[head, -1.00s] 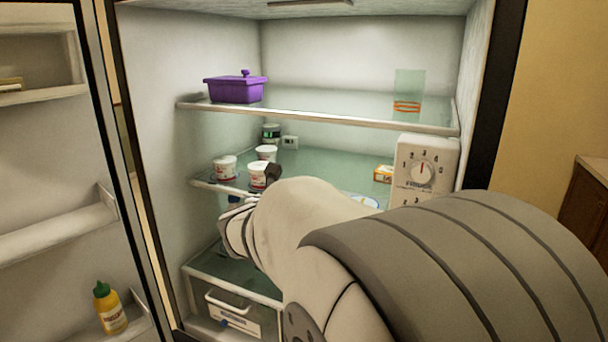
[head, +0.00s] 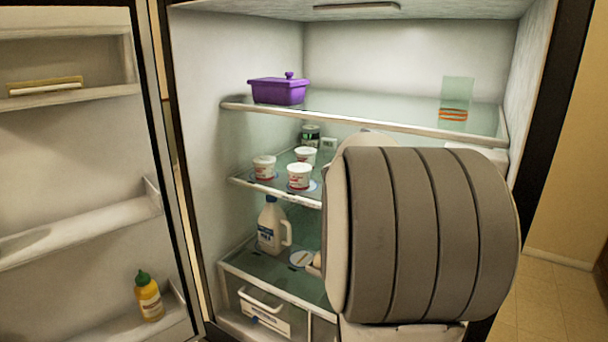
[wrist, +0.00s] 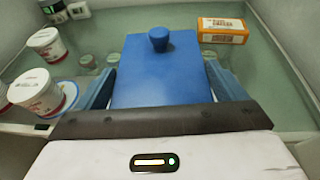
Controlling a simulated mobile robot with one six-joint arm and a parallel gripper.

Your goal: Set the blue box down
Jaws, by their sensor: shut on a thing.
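The blue box (wrist: 158,75), with a round knob on its lid, fills the middle of the wrist view. My gripper (wrist: 160,78) is shut on it, with a finger along its left side and another along its right. The box looks upright, over the glass shelf (wrist: 265,95) that carries the white cups. I cannot tell whether its base touches the glass. In the head view my arm hides the gripper and the blue box.
White cups (wrist: 38,90) stand left of the box; they show in the head view too (head: 298,176). An orange-and-white carton (wrist: 222,30) lies behind right. A purple pot (head: 278,91) is on the shelf above, a milk jug (head: 270,226) below. The open fridge door stands left.

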